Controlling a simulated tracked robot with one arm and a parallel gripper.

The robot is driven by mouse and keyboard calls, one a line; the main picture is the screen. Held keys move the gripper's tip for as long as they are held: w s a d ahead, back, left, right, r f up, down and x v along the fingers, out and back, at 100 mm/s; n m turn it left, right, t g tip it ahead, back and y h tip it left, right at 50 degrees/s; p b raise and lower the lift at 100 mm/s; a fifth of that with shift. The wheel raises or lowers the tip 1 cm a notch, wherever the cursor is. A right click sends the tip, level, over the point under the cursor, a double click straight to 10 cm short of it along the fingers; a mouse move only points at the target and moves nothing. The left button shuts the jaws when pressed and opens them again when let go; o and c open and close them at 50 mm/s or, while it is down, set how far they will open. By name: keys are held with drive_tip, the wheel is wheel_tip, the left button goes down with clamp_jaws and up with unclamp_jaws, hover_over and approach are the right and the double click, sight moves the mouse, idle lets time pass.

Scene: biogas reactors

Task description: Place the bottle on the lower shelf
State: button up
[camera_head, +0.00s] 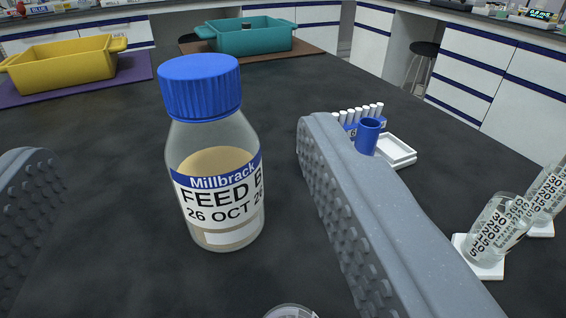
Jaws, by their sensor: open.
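The bottle (216,150) is clear with a blue ribbed cap and a tan filling. Its label reads Millbrack, FEED B, 26 OCT. It stands upright on the dark worktop (120,170). My gripper (180,190) is open, with one grey studded finger at the left edge and the other to the right of the bottle. The bottle stands between and a little beyond the fingers, with gaps visible on both sides. No lower shelf can be made out in this view.
A yellow tray (62,66) on a purple mat (130,72) and a teal tray (250,38) stand at the back. A rack of white-capped tubes (362,112), a blue cup (367,135), a white dish (398,151) and beakers (500,230) stand right. A round rim shows at the bottom.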

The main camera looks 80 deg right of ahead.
sight(194, 83)
drive_tip(key=b+x, duration=0.1)
drive_tip(key=x, duration=0.3)
drive_tip(key=b+x, duration=0.1)
drive_tip(key=x, duration=0.4)
drive_tip(key=shift+w+d+f, duration=0.15)
drive_tip(key=shift+f, duration=0.1)
drive_tip(key=shift+f+b+x, duration=0.15)
drive_tip(key=shift+b+x, duration=0.25)
drive_tip(key=shift+x, duration=0.7)
drive_tip(key=shift+f+b+x, duration=0.2)
drive_tip(key=shift+b+x, duration=0.15)
drive_tip(key=shift+x, duration=0.75)
clamp_jaws()
